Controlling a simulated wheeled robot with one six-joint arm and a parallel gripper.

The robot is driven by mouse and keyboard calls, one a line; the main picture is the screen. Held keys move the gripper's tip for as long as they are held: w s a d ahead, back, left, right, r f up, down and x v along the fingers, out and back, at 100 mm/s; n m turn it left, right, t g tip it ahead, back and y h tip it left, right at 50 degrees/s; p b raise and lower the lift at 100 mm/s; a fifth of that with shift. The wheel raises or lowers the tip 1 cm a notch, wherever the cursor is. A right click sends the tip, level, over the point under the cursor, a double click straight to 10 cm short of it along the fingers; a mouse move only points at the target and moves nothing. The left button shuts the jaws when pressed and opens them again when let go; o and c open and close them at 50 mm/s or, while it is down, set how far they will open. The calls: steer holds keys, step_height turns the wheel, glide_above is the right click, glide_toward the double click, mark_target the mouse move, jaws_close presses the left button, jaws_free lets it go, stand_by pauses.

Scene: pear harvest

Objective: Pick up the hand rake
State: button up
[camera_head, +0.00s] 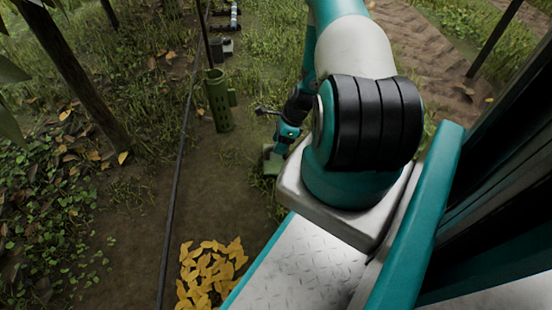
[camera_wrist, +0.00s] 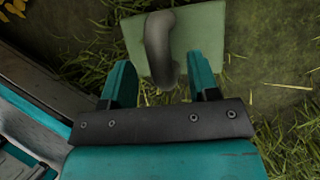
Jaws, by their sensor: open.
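In the wrist view, a grey-brown curved bar (camera_wrist: 158,45), which I take for the handle of the hand rake, rises over a pale green flat block (camera_wrist: 205,40) on the ground. No tines show, so I cannot be sure it is the rake. My gripper (camera_wrist: 162,74) is open and empty, its two teal fingers apart. The bar's lower end shows between the fingertips; I cannot tell whether they touch it. In the head view, my gripper (camera_head: 274,146) hangs low beside the green block (camera_head: 269,163), and the bar cannot be made out.
A green upright cylinder (camera_head: 218,102) stands beyond my gripper. A dark box (camera_head: 222,48) and other small items lie farther back. A thin dark line (camera_head: 178,180) runs along the left. Yellow leaves (camera_head: 210,275) lie near the front. Bare soil lies between.

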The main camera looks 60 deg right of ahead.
steer(key=b+x, duration=0.1)
steer(key=x, duration=0.2)
steer(key=shift+r, duration=0.1)
jaws_close()
step_height(320, 180, up, 10)
steer(key=p, duration=0.6)
steer(key=shift+p, duration=0.3)
